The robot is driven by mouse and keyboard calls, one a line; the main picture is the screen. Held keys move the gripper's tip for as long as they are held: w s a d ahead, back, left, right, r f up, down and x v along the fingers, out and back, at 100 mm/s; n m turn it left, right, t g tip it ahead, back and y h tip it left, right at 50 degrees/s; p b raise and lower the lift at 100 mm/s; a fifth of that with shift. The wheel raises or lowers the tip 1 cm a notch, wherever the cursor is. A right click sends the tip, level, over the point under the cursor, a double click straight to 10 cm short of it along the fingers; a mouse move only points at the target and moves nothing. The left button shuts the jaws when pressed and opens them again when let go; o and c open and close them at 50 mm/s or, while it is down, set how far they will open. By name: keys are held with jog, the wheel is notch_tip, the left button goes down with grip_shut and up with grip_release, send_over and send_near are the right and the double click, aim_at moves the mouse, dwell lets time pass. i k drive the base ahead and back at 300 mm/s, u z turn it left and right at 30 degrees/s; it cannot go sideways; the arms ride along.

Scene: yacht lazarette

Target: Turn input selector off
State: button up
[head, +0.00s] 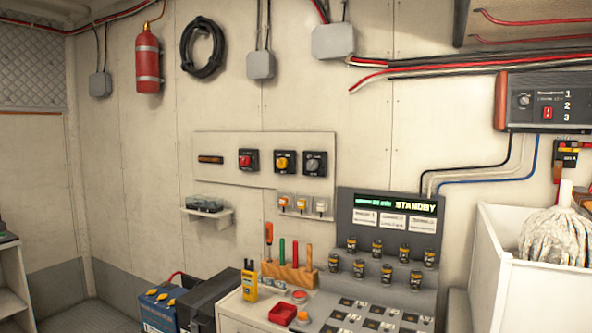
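A pale panel (222,148) on the back wall carries three square black rotary switches. They have a red knob (247,160), a yellow knob (283,162) and a grey knob (314,163). A dark control box (545,85) at the upper right has a small round knob (523,101), a red rocker switch (547,113) and the numbers 1, 2, 3. The labels are too small to read, so I cannot tell which control is the input selector or its setting. My gripper is not in view.
A white bin (500,280) with a mop head (556,238) stands at right. A battery (158,311) is lower left.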

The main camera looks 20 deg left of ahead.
aim_at(313, 165)
jog(key=u, duration=0.25)
jog(key=k, duration=0.35)
jog(key=u, duration=1.5)
jog(key=i, duration=2.5)
jog(key=z, duration=1.5)
jog(key=i, duration=0.65)
jog(key=z, duration=0.6)
